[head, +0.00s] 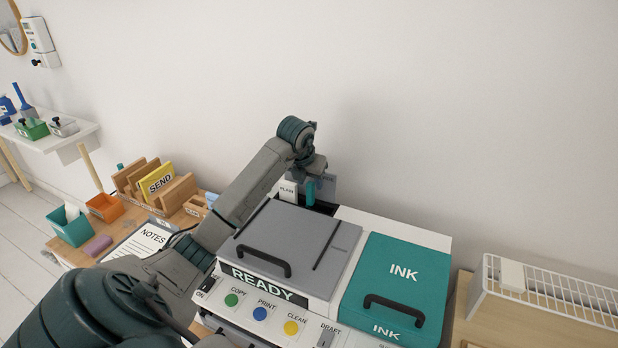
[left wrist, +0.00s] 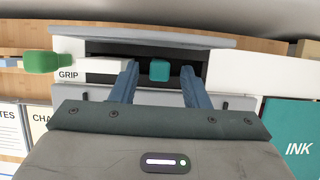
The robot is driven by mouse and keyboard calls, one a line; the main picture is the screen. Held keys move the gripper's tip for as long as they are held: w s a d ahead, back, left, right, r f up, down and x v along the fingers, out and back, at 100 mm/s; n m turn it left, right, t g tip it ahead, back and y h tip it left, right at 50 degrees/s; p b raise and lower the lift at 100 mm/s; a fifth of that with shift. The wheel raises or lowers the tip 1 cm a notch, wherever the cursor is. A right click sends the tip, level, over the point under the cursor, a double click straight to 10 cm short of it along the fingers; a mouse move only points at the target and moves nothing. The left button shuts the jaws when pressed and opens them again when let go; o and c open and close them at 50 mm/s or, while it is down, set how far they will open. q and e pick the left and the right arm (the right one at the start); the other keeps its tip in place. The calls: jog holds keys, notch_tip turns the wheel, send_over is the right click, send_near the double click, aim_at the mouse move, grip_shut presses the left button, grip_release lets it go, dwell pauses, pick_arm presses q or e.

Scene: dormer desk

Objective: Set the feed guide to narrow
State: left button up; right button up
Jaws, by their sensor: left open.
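The printer (head: 300,230) stands on the desk with a grey lid and a READY display. At its back is a dark feed slot with a small teal block, the feed guide (head: 310,193). In the left wrist view the feed guide (left wrist: 160,71) sits in the slot between my two blue-grey fingertips, with a gap on each side. My left gripper (head: 318,186) is open and reaches over the printer's back from the left. A white card reading PLAIN (head: 288,190) stands left of the guide. My right gripper is not in view.
A teal INK cover (head: 400,275) with a black handle is right of the lid. A white wire rack (head: 550,290) stands farther right. A SEND organiser (head: 158,180) and a NOTES pad (head: 145,240) are at left. In the wrist view a green piece (left wrist: 42,62) sits near a GRIP label.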

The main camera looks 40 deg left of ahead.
pick_arm(q)
jog(key=shift+c, duration=0.2)
grip_shut()
jog(key=a, duration=0.1)
jog(key=s+a+b, duration=0.1)
jog(key=a, duration=0.1)
jog(key=shift+a+b, duration=0.1)
jog(key=shift+b, duration=0.2)
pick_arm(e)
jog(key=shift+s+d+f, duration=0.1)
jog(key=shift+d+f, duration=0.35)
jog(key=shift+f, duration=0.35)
pick_arm(q)
jog(key=shift+c, duration=1)
grip_release()
jog(key=shift+o, duration=1.2)
jog(key=shift+a, duration=0.15)
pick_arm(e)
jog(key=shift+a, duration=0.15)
